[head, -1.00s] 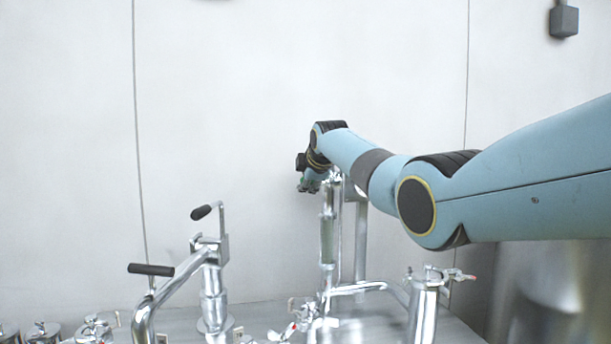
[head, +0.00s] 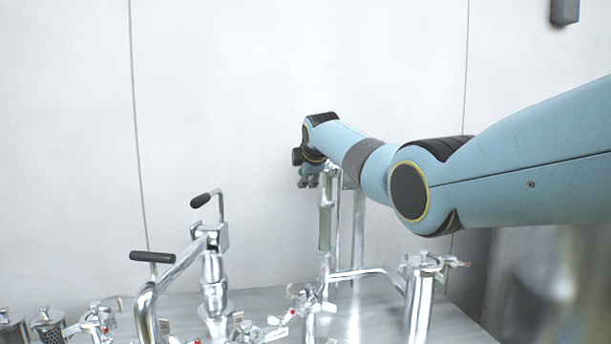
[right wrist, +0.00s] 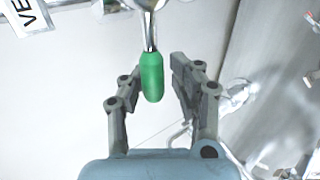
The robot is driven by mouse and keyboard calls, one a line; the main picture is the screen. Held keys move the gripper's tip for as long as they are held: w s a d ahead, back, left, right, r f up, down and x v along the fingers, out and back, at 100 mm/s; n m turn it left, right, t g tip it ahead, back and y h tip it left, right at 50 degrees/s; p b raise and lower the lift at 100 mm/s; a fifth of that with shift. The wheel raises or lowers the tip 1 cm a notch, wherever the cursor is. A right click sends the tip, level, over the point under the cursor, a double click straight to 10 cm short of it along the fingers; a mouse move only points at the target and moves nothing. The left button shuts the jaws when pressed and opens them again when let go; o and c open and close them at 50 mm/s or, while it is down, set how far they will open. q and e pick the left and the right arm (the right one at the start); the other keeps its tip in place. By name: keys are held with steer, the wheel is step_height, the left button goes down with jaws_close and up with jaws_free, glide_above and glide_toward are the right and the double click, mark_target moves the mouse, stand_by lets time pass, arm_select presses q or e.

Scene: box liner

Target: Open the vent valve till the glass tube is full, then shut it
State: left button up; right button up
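The glass tube (head: 325,226) stands upright in a steel column in the middle of the head view; I cannot tell its fill level. The vent valve's green handle (right wrist: 151,76) shows in the right wrist view, hanging from a steel stem, with a partly cut-off label beside it. My left gripper is not in view.
A steel pipe with black-handled levers (head: 152,257) stands at the left front. A steel canister (head: 419,300) stands right of the tube. Several small valves with red-tipped handles and metal jars crowd the front of the steel table (head: 365,318). A plain wall is behind.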

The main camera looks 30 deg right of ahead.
steer(key=o, duration=0.3)
steer(key=shift+r, duration=0.15)
steer(key=shift+w, duration=0.1)
steer(key=v, duration=1.2)
